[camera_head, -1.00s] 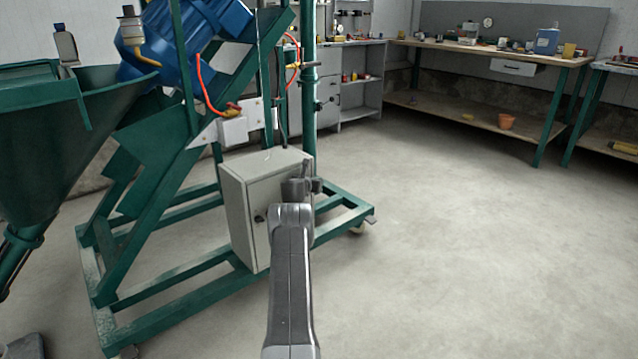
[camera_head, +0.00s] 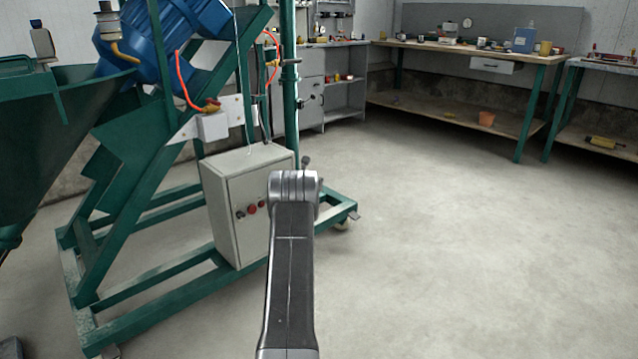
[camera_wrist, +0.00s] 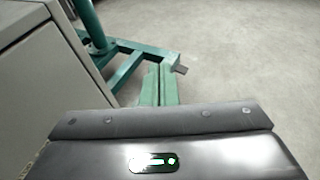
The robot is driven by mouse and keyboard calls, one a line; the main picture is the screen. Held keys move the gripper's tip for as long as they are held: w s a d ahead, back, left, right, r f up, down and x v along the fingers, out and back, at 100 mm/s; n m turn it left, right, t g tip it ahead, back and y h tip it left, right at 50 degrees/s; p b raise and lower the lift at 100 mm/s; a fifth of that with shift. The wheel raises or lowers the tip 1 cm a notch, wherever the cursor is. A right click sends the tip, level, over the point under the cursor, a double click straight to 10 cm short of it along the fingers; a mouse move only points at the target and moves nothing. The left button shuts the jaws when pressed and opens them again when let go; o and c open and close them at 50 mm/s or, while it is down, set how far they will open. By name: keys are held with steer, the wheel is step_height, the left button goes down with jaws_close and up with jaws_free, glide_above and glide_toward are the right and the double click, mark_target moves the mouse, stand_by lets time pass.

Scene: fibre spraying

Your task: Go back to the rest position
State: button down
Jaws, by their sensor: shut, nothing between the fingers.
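My arm reaches up from the bottom middle of the head view, its grey wrist joint in front of the control box (camera_head: 240,190). Only a small dark part of my gripper (camera_head: 306,162) shows past that joint.
The green machine frame (camera_head: 165,295) with its blue motor (camera_head: 170,40) and green hopper (camera_head: 40,130) stands at the left. Workbenches (camera_head: 480,52) line the back, with an orange pot (camera_head: 486,118) on a lower shelf. The concrete floor (camera_head: 430,240) at the right is clear.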

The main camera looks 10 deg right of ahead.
steer(key=shift+s+d+r, duration=0.25)
steer(key=shift+s+d, duration=0.15)
steer(key=shift+s, duration=0.3)
steer(key=shift+s+d+r, duration=0.2)
steer(key=shift+s+d, duration=0.2)
steer(key=shift+s, duration=0.25)
steer(key=shift+w, duration=0.1)
